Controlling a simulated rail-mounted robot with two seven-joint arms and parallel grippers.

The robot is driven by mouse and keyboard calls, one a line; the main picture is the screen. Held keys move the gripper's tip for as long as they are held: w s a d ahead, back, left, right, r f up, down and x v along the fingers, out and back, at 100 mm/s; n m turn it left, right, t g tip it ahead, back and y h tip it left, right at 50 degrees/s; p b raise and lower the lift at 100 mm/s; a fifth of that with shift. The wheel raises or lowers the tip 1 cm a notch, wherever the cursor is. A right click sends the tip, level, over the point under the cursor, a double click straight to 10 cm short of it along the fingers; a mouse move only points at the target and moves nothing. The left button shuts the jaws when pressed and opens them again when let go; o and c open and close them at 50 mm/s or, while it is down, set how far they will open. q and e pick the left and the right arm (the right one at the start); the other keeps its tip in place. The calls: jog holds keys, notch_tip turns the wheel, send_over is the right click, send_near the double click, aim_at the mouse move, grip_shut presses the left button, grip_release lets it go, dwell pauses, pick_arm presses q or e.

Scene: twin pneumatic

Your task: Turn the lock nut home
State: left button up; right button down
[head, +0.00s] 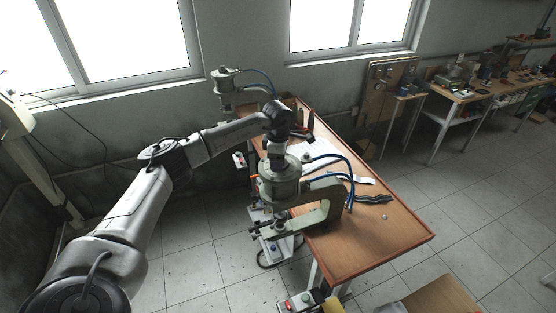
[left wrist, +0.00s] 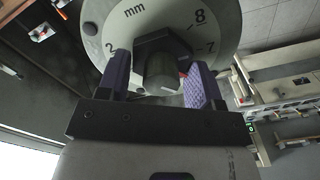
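The dark lock nut (left wrist: 178,47) has a hexagonal outline and sits around a grey rounded stem (left wrist: 161,72) at the middle of a pale dial (left wrist: 222,22) marked in mm. My left gripper (left wrist: 160,78) has its two purple-padded fingers on either side of the nut. The pictures do not show whether the pads press on it. In the head view, my left gripper (head: 277,152) is at the top of the green-grey cylinder (head: 279,186) of the near press (head: 322,207). The nut is hidden there. My right gripper is in neither view.
The presses stand along the left edge of a wooden table (head: 400,232). A second press (head: 224,88) stands further back. Blue hoses (head: 345,164) loop beside the near cylinder. A black tool (head: 374,199) lies on the table. The table's near right part is mostly clear.

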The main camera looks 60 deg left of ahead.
pick_arm(q)
jog(key=o, duration=0.4)
jog(key=shift+c, duration=0.2)
jog(key=shift+r, duration=0.1)
notch_tip(320, 180, up, 14)
jog(key=b, duration=0.2)
jog(key=shift+f, duration=0.2)
dwell(0.5)
